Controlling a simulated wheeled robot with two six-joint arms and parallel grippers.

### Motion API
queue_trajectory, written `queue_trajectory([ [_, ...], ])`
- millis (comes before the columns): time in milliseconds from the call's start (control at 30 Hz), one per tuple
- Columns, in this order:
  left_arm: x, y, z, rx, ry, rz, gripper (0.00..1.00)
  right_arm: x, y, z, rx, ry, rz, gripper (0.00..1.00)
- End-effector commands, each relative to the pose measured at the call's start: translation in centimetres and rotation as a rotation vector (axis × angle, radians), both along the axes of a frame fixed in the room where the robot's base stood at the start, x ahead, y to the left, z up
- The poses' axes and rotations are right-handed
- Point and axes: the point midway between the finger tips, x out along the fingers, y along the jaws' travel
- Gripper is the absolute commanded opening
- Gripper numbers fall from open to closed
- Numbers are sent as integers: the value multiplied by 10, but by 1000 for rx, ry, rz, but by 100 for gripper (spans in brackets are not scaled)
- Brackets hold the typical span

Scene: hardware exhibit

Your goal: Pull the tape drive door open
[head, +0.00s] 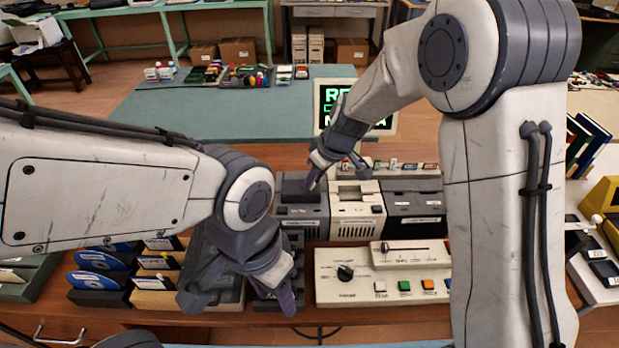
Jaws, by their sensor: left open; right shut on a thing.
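A row of drive units stands at the back of the wooden bench in the head view: a dark grey one (300,211), a beige one (356,212) and a darker one (414,213). My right gripper (320,172) reaches down from above to the dark grey unit's top, near its border with the beige one. It is shut on what looks like the tape drive door; the gripper hides most of the contact, so how far the door stands open cannot be told. My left gripper (238,300) is open and empty near the bench's front edge, well apart from the drives.
A beige control panel (347,289) with a knob, a slider and coloured buttons sits in front of the drives. Disks in holders (98,281) stand at left, partly behind my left arm. A monitor (386,122) with green text stands behind.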

Motion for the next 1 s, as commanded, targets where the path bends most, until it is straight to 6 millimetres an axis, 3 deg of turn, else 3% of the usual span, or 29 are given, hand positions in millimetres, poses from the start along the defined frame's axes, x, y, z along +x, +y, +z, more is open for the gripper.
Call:
queue_trajectory([
  [800,0,0,0,0,0,0,50,0,1,0,1,0,0,0],
  [1000,0,0,-2,0,0,0,50,23,0,-1,1,0,-1,0],
])
